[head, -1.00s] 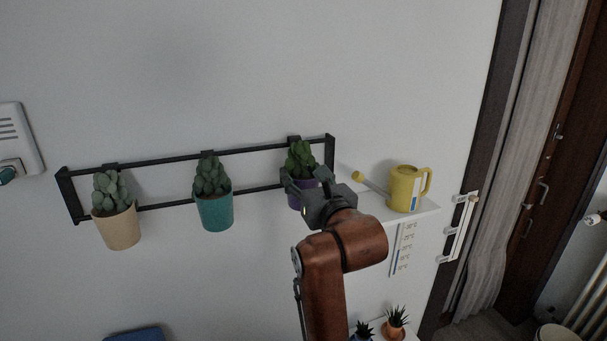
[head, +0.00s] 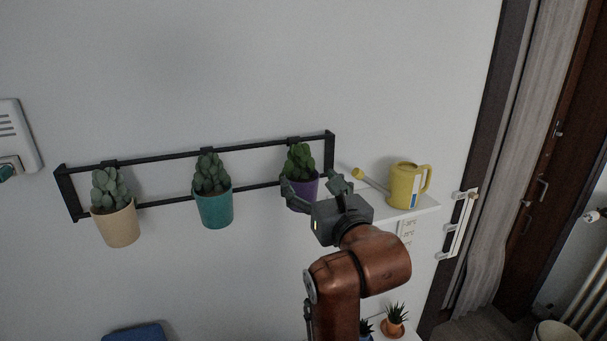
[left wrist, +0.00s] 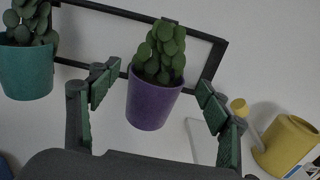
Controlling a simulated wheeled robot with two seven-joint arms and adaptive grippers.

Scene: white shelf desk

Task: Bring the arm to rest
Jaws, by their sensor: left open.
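My left gripper (head: 315,188) is open and empty in front of the wall rack, just before the purple pot (head: 302,193) with a green cactus. In the head view it partly covers that pot. In the left wrist view the purple pot (left wrist: 153,103) hangs upright between the two spread fingers (left wrist: 152,88), beyond them and with wall visible on both sides. I cannot see either finger pressing on it. My right gripper is not in view.
A black wall rack (head: 160,157) also holds a teal pot (head: 214,209) and a beige pot (head: 116,227). A yellow watering can (head: 404,186) stands on a white shelf (head: 425,207) to the right. Small potted plants (head: 395,322) sit below. The wall above is clear.

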